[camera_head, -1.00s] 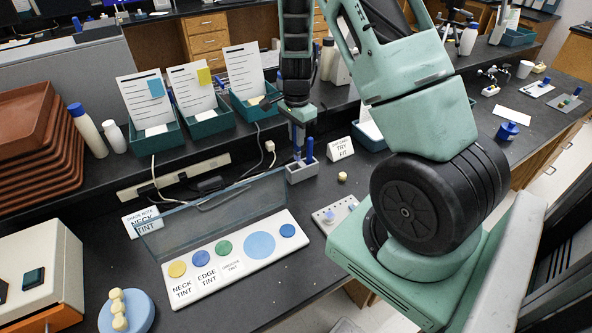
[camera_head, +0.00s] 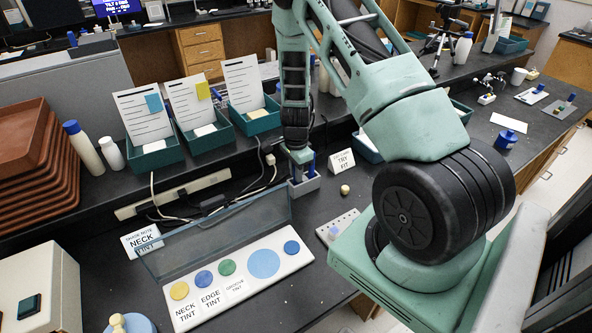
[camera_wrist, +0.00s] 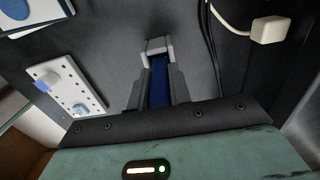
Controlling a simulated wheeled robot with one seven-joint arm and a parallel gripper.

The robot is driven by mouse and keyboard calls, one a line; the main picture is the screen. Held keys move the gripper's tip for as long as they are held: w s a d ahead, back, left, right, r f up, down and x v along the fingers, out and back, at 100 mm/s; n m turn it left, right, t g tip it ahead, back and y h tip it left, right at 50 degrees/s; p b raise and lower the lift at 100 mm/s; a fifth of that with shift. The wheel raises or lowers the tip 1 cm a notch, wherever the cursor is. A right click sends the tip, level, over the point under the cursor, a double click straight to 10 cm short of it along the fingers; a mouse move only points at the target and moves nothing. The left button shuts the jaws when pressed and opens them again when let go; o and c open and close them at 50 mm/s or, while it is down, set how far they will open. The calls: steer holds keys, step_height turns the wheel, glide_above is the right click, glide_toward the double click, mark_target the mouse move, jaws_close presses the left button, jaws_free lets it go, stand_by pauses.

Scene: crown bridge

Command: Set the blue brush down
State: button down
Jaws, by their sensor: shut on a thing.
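My gripper (camera_head: 297,165) is shut on the blue brush (camera_wrist: 158,85), whose blue part shows between the fingers in the wrist view. In the head view, my gripper is low over the small grey holder (camera_head: 304,187) on the dark bench, and the held brush is mostly hidden. Another upright blue handle (camera_head: 313,164) shows in the holder, just right of my gripper. A pale grey piece shows at the fingers' far end in the wrist view. I cannot tell whether the brush's lower end touches the holder's bottom.
A clear upright panel (camera_head: 215,238) and a white tint board (camera_head: 212,308) lie left of the holder. A "try fit" card (camera_head: 341,163), a small pale knob (camera_head: 345,190) and a white perforated block (camera_wrist: 65,88) are at right. Cables run behind.

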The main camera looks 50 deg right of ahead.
steer(key=shift+f, duration=0.1)
steer(key=c, duration=1.7)
jaws_free()
steer(key=o, duration=0.4)
